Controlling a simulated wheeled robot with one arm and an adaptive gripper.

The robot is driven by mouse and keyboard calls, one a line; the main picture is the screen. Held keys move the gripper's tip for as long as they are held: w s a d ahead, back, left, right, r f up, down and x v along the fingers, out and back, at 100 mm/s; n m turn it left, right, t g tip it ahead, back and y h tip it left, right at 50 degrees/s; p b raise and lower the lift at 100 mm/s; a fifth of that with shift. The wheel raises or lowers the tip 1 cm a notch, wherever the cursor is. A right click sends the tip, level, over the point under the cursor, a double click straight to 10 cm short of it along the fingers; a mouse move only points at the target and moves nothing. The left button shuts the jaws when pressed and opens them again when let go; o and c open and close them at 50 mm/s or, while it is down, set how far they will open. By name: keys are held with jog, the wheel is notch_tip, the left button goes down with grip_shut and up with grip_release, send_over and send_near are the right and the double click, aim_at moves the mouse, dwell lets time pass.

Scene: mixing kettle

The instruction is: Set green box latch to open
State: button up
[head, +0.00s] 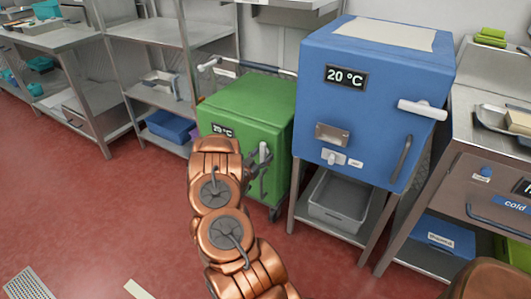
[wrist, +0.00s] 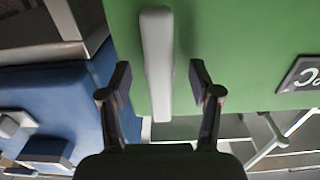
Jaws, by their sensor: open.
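The green box (head: 225,104) stands on a low wheeled stand left of the blue box in the head view. It fills much of the wrist view (wrist: 240,50). Its latch is a pale grey bar (head: 264,152) on the front face, standing roughly upright. In the wrist view the latch (wrist: 156,40) runs down the middle of the picture. My gripper (wrist: 160,82) is open, with one finger on each side of the latch and gaps between. In the head view my gripper (head: 257,180) is at the front face, partly hidden by my copper arm.
The blue box (head: 380,80) with its white latch (head: 422,110) stands close on the right, on a metal stand over a grey bin (head: 338,203). Metal shelves (head: 150,40) stand left. A cold drawer unit (head: 490,180) is at far right. Red floor in front is mostly clear.

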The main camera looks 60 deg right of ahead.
jog(key=a, duration=0.4)
jog(key=shift+s+f+b, duration=0.1)
jog(key=shift+b, duration=0.25)
jog(key=shift+a, duration=1.35)
